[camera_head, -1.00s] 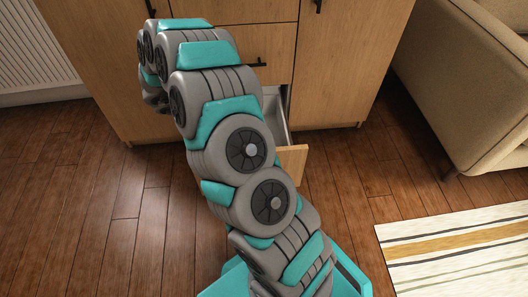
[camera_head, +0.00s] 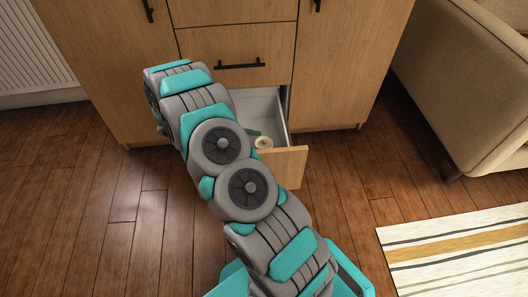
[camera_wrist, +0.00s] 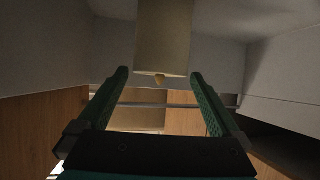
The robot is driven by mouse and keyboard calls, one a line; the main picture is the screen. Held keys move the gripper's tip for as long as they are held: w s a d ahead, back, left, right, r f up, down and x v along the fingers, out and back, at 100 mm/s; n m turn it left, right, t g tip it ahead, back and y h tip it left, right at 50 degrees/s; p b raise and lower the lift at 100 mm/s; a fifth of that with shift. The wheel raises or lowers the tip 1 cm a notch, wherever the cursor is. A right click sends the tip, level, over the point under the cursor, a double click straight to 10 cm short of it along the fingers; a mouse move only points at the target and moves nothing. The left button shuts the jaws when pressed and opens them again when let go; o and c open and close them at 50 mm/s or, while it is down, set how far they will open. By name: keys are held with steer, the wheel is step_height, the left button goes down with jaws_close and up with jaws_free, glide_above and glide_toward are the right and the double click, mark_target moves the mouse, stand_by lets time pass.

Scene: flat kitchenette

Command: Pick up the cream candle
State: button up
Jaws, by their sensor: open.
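The cream candle (camera_head: 263,142) is inside the open drawer (camera_head: 291,164), near its front, in the head view. In the wrist view the candle (camera_wrist: 162,38) is a pale cylinder at top centre, with a small wick-like tip pointing down in the picture. My gripper (camera_wrist: 158,74) is open, one green finger to each side of the candle's near end in the picture. No contact shows, and I cannot tell how far the candle reaches between the fingers. In the head view my arm hides most of the gripper.
The drawer's pale walls stand close around the candle. The wooden cabinet (camera_head: 345,70) rises behind, with a closed drawer (camera_head: 237,50) above. A beige sofa (camera_head: 460,90) and striped rug (camera_head: 460,250) are at right. The wooden floor (camera_head: 110,220) is clear at left.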

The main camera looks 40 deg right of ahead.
mark_target(266, 143)
steer(key=shift+b+x, duration=0.35)
steer(key=shift+x, duration=2.6)
steer(key=shift+r, duration=0.1)
steer(key=c, duration=1.4)
steer(key=shift+c, duration=0.4)
steer(key=shift+r, duration=0.1)
